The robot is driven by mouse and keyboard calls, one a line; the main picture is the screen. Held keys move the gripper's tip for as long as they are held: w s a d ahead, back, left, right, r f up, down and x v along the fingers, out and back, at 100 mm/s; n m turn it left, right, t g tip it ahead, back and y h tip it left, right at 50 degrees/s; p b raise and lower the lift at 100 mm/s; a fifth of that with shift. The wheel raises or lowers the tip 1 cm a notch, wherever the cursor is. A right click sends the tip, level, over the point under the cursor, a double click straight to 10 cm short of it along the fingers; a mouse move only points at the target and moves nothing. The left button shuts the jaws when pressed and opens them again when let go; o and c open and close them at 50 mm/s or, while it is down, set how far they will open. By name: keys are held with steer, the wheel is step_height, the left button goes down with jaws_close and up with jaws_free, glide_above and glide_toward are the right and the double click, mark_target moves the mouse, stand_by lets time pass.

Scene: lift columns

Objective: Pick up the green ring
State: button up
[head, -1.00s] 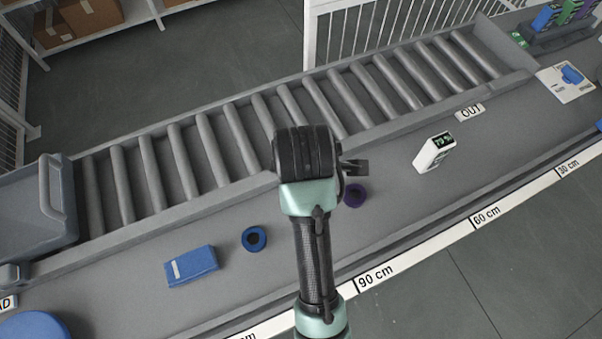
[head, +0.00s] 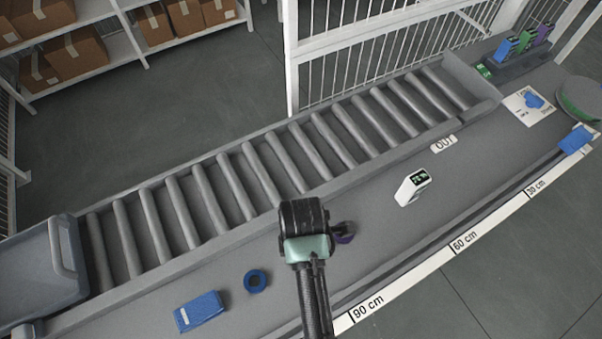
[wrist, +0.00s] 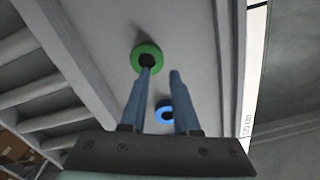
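The green ring (wrist: 146,55) lies on the grey surface in the wrist view, at the tip of my gripper's left finger, which overlaps its lower edge. I cannot tell whether they touch. My gripper (wrist: 162,71) is open, with a gap between its two blue-grey fingers and nothing held. In the head view the green ring does not show; my arm covers part of the bench there.
A blue ring (head: 255,281) and a blue box (head: 200,311) lie to the left of my arm. A white device (head: 412,187) stands to the right. The roller conveyor (head: 245,182) runs behind.

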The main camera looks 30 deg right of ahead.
steer(key=shift+w+d+f+p, duration=0.1)
steer(key=shift+f+p, duration=0.1)
steer(key=shift+f, duration=1.1)
steer(key=shift+d+f+p, duration=0.1)
steer(key=shift+f+p, duration=0.1)
steer(key=shift+f, duration=1.1)
steer(key=shift+c, duration=0.2)
jaws_close()
